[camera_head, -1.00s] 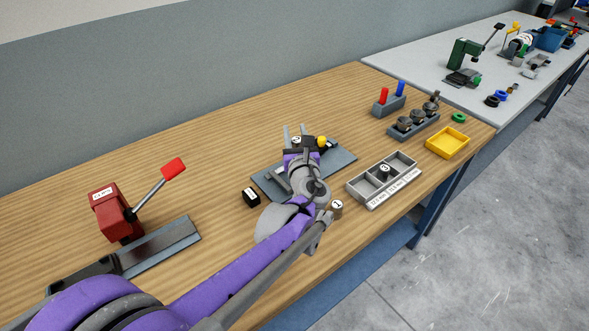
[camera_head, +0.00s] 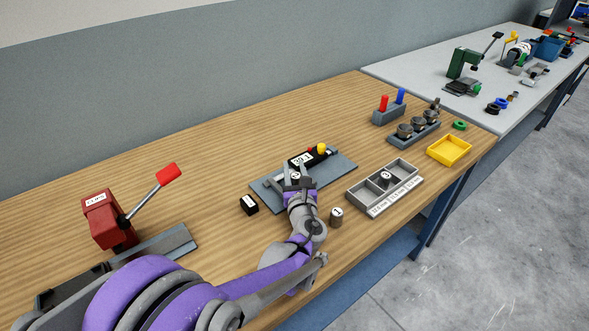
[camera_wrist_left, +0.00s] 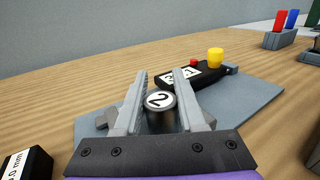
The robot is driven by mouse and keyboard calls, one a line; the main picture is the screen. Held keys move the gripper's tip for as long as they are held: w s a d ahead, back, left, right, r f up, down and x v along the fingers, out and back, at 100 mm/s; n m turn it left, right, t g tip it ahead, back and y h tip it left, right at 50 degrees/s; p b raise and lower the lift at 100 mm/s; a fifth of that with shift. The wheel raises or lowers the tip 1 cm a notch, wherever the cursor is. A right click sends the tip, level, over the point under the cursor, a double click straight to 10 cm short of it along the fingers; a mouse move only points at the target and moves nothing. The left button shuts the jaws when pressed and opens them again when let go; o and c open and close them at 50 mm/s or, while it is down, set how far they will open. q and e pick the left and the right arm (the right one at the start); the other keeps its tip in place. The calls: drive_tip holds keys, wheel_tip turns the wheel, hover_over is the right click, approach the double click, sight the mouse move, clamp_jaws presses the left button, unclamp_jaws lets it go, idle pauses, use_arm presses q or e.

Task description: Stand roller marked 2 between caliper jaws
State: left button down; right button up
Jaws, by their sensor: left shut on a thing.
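The roller marked 2 (camera_wrist_left: 160,108) is dark with a white numbered top. It stands about upright between the fingers of my left gripper (camera_wrist_left: 160,100), which is shut on it; the head view also shows the gripper (camera_head: 297,173). The roller is over the near left part of the caliper's grey plate (camera_wrist_left: 245,105). The caliper's black display unit (camera_head: 308,158) has a white readout, a red button and a yellow knob. Grey pieces beside my fingers may be the caliper jaws; my gripper hides them mostly. I cannot tell whether the roller touches the plate. My right gripper is out of view.
A roller marked 1 (camera_head: 336,217) stands right of my wrist. A grey sorting tray (camera_head: 407,167) holds another roller (camera_head: 385,178). A black labelled block (camera_head: 249,205) sits left of the plate. A red lever device (camera_head: 105,220) stands at left, a yellow tray (camera_head: 449,151) at right.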

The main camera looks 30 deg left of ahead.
use_arm(q)
drive_tip(key=shift+f, duration=0.15)
drive_tip(key=c, duration=0.5)
unclamp_jaws()
drive_tip(key=shift+r, duration=0.25)
drive_tip(key=v, duration=1.2)
